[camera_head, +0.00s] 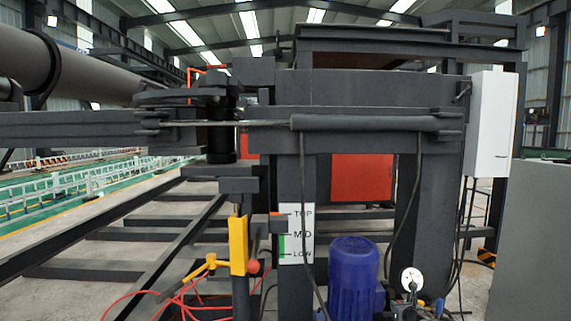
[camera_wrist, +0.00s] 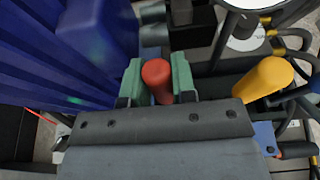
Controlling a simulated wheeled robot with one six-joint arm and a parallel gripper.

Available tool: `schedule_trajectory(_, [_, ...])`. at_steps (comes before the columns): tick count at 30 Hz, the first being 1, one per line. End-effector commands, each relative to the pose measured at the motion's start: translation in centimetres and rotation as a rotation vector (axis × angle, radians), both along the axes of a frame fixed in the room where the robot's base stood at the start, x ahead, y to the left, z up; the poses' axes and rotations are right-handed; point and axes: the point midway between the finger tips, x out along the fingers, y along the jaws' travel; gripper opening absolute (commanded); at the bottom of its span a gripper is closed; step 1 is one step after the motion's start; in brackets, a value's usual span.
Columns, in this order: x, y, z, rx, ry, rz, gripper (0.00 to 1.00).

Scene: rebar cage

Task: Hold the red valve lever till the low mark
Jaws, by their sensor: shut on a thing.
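The red valve lever (camera_wrist: 157,78) shows in the wrist view as a rounded red knob. My gripper (camera_wrist: 157,85) has its two green fingers on either side of the lever and is shut on it. The lever's lower part is hidden by my gripper. In the head view, a white scale plate (camera_head: 298,240) carries the words TOP, MID and LOW, with a green strip at its lower left. A dark block with an orange top (camera_head: 277,222) sits at the plate's left edge, between TOP and MID. My gripper cannot be made out clearly in the head view.
A blue motor (camera_head: 355,275) stands right of the scale and fills the wrist view's left side (camera_wrist: 70,50). A yellow lever (camera_wrist: 264,80) is close to my gripper's right. A round gauge (camera_head: 412,279) and hoses are nearby. Red cables (camera_head: 180,300) lie on the floor.

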Motion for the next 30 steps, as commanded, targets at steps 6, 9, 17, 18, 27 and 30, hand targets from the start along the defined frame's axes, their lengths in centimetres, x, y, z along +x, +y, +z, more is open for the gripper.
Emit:
schedule_trajectory(6, [0.0,0.0,0.0,-0.001,0.0,-0.001,0.0])
schedule_trajectory(9, [0.1,0.0,0.0,0.0,0.005,0.002,0.0])
schedule_trajectory(17, [0.8,0.0,-0.1,0.002,0.058,0.007,0.0])
schedule_trajectory(18, [0.9,0.0,-0.1,0.003,0.064,0.005,0.0])
schedule_trajectory(27, [1.0,-0.1,0.0,0.004,0.078,-0.002,0.0])
schedule_trajectory(30, [1.0,-0.1,0.0,0.004,0.078,-0.002,0.27])
